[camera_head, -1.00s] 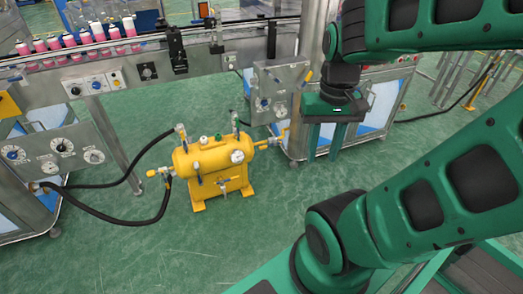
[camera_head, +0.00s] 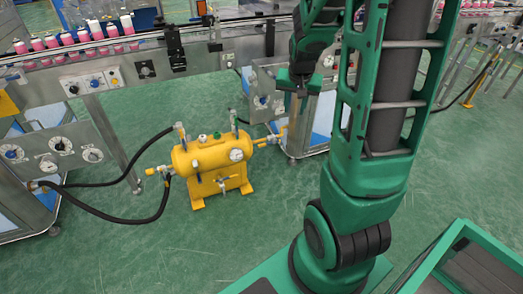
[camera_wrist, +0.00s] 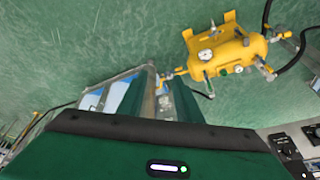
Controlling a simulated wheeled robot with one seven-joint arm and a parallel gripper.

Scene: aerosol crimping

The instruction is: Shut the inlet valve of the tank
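The yellow tank (camera_head: 205,157) stands on the green floor, with a white gauge and several small valves on top. At its left end a yellow fitting (camera_head: 152,172) joins a black hose; at its right end a yellow pipe (camera_head: 262,143) carries a valve. I cannot tell which valve is the inlet, or the handle positions. The tank (camera_wrist: 228,56) also shows at the upper right of the wrist view. My gripper (camera_head: 293,120) is right of the tank in the head view, apart from it. In the wrist view its two fingers (camera_wrist: 163,92) are spread, with nothing visibly held between them.
A steel cabinet with dials (camera_head: 262,100) stands behind the tank, partly hidden by my arm. Another dial panel (camera_head: 62,150) stands at the left, linked by black hoses (camera_head: 105,215). A conveyor (camera_head: 100,62) with pink cans runs behind. The floor before the tank is clear.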

